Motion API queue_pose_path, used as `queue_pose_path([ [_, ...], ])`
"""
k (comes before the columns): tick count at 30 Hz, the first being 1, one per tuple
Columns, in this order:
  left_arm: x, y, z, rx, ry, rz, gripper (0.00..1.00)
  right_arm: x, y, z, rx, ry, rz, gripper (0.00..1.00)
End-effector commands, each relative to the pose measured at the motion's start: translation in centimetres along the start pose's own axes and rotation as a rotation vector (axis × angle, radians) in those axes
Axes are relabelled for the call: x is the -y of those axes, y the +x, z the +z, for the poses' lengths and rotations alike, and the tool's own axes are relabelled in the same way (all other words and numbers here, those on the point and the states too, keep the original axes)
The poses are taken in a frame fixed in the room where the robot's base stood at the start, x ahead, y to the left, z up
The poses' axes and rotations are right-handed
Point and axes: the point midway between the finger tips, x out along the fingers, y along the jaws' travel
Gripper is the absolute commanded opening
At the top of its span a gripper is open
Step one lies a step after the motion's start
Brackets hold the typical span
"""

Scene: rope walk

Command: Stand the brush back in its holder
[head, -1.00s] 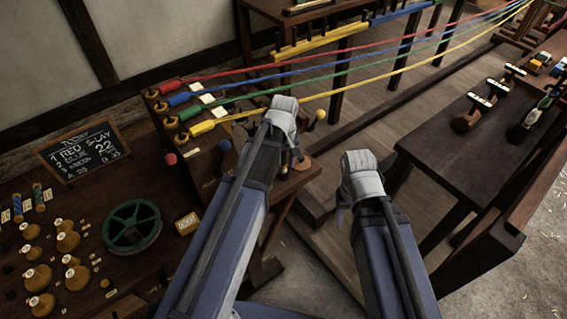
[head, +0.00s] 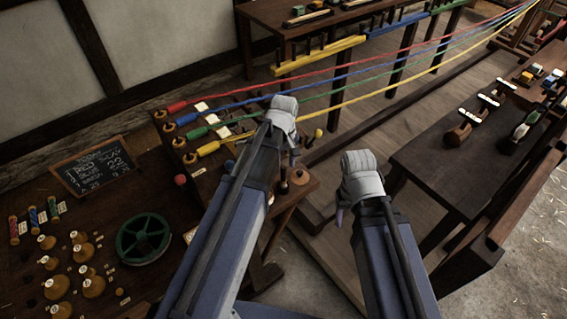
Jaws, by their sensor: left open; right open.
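My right gripper (head: 360,180) is open over the floor, left of the dark right bench (head: 450,170). Both look empty, though their fingers are mostly hidden behind pale wrist parts. I cannot pick out the brush or its holder with certainty. Small wooden pieces with white tops (head: 459,132) stand on the right bench, and a dark piece with a pale top (head: 521,130) lies near them, too small to name.
Red, blue, green and yellow ropes (head: 370,94) stretch from hooks on the left bench to the far right. That bench (head: 100,215) holds a green reel (head: 143,240), brass weights (head: 92,286) and a chalkboard (head: 92,166). Wooden floor lies between the benches.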

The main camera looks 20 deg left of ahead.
Motion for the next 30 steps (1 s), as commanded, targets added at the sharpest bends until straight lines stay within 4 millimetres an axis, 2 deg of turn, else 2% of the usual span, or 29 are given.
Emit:
queue_pose_path([
  [1,0.0,-1.6,0.0,0.0,0.0,0.0,0.58,-0.1,-1.6,0.1,0.0,0.0,0.0,0.59],
  [6,0.0,-3.6,0.0,0.0,0.0,0.0,0.58,-0.3,-3.5,0.2,0.0,0.0,0.0,0.59],
  [15,0.0,-4.0,0.5,0.0,0.021,-0.002,0.58,-0.4,-4.0,0.2,0.0,-0.001,0.0,0.59],
  [17,0.0,-4.0,2.1,-0.001,0.094,-0.009,0.58,-0.4,-4.0,0.2,0.0,-0.001,0.0,0.59],
  [21,0.4,-4.0,8.7,-0.006,0.45,-0.046,0.58,-0.4,-4.0,0.2,0.0,-0.001,0.0,0.59],
  [24,1.1,-4.1,12.9,-0.006,0.713,-0.075,0.58,-0.4,-4.0,0.2,0.0,-0.001,0.0,0.59],
  [27,1.8,-4.1,15.8,-0.004,0.917,-0.098,0.58,-0.4,-4.0,0.2,0.0,-0.001,0.0,0.59],
  [30,2.2,-4.2,17.3,-0.001,1.04,-0.113,0.58,-0.4,-4.0,0.2,0.0,-0.001,0.0,0.59],
])
